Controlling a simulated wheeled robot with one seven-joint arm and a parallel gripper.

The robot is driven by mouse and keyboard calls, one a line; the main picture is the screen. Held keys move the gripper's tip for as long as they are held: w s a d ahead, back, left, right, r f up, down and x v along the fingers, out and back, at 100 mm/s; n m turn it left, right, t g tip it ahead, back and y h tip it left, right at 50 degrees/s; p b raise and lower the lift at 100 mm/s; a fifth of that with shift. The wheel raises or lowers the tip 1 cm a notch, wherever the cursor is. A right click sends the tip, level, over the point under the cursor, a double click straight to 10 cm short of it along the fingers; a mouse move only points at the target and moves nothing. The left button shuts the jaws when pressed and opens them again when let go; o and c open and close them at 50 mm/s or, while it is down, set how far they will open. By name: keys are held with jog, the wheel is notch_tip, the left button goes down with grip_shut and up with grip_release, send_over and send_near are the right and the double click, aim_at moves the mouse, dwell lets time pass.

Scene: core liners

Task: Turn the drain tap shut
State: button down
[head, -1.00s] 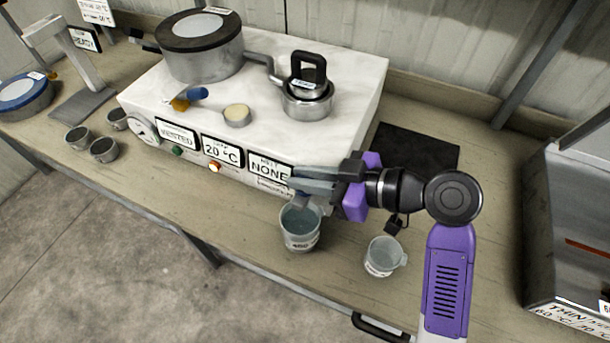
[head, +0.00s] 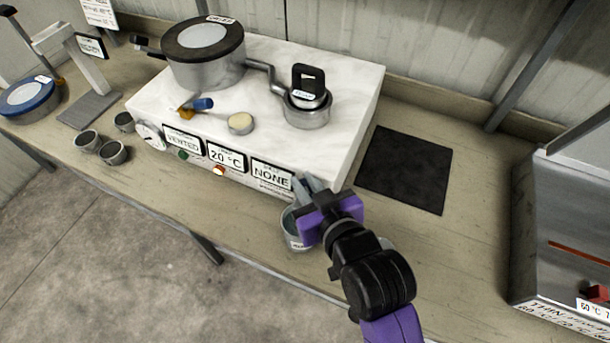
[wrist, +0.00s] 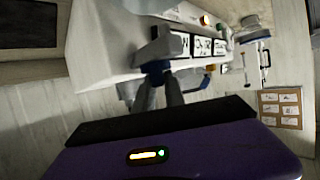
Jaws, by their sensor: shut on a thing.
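The white chamber (head: 345,110) has its label panels along the front. My gripper (head: 308,185) is at the right end of that front, just above a clear beaker (head: 290,238), which it partly covers. In the wrist view my gripper (wrist: 162,82) has its fingers close together on a small blue piece (wrist: 156,67), which looks like the drain tap's handle. The rest of the tap is hidden behind the fingers in the head view, so I cannot tell its angle. A different blue-handled brass valve (head: 196,106) lies on top of the chamber.
A lidded pot (head: 205,65) and a small pot with a black-handled weight (head: 306,105) stand on the chamber. A black mat (head: 405,170) lies to its right. A grey metal box (head: 570,220) stands at far right. Several small cups (head: 113,153) stand at left.

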jog(key=m+h, duration=0.1)
jog(key=h, duration=0.1)
jog(key=f+m+t+h, duration=0.1)
jog(key=m+h, duration=0.1)
jog(key=shift+s+p, duration=0.2)
jog(key=shift+p, duration=0.15)
jog(key=m+h+b, duration=0.2)
jog(key=m+h, duration=0.2)
jog(key=shift+a, duration=0.1)
jog(key=shift+m+h+b, duration=0.4)
jog(key=shift+m+h, duration=0.8)
jog(key=shift+h, duration=0.2)
jog(key=c, duration=1.4)
grip_release()
jog(key=shift+r, duration=0.2)
